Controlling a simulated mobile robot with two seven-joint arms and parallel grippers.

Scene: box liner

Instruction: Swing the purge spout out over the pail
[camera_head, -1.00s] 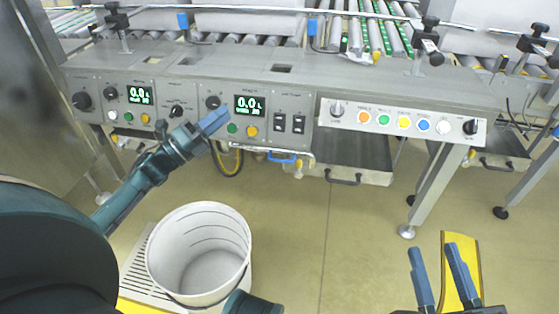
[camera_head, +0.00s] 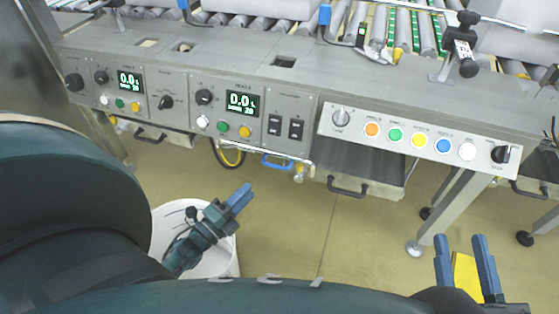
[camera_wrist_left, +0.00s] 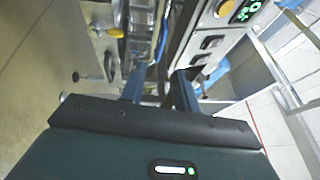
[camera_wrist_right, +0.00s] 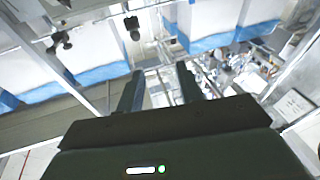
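A thin metal pipe with a blue handle (camera_head: 278,162), seemingly the purge spout (camera_head: 299,172), runs along the lower edge of the heater panel in the head view. The white pail (camera_head: 222,262) stands on the floor below and to the left, mostly hidden by my left arm and gripper. My left gripper (camera_head: 239,198) is in front of the pail in the picture, below the blue handle and apart from it. Its fingers are apart and empty in the left wrist view (camera_wrist_left: 158,88). My right gripper (camera_head: 466,262) is open and empty at the lower right.
The heater panel (camera_head: 180,100) and a button panel (camera_head: 420,140) face me. A drawer-like tray (camera_head: 360,165) hangs under the machine, with a table leg (camera_head: 450,205) to its right. The floor (camera_head: 320,225) between my grippers looks clear.

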